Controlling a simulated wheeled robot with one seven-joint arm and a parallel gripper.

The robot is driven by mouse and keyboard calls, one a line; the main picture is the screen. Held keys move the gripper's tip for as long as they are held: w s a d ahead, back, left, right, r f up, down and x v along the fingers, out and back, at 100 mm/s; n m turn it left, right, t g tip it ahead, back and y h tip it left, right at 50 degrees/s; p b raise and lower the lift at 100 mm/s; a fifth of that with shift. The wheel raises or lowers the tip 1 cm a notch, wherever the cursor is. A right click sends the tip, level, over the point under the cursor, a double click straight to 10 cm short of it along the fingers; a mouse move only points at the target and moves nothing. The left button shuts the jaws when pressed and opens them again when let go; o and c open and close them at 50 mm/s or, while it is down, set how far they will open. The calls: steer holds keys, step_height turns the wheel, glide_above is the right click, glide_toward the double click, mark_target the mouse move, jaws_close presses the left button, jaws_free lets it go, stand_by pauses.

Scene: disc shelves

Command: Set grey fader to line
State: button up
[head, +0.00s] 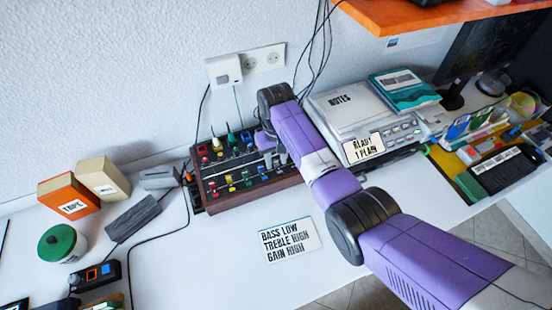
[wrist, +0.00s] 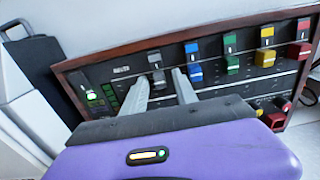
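The mixer panel has a wooden frame (head: 252,200) and stands against the wall in the head view; it also fills the wrist view (wrist: 110,62). The grey fader (wrist: 156,62) is the leftmost in a row of coloured caps. My gripper (wrist: 160,76) is open, with one finger on each side of the grey cap. A narrow gap shows between the cap and the right finger; contact at the left finger is unclear. In the head view my gripper (head: 274,156) is over the panel and hides part of it. I cannot make out the line for this fader.
Blue (wrist: 194,62), green (wrist: 231,55), yellow (wrist: 265,48) and red (wrist: 301,42) caps stand to the right. A sign (head: 288,239) lies in front of the mixer. A notes-topped device (head: 345,103) is to the right. Cables and boxes lie left.

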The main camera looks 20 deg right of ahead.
jaws_close()
stand_by(1.2)
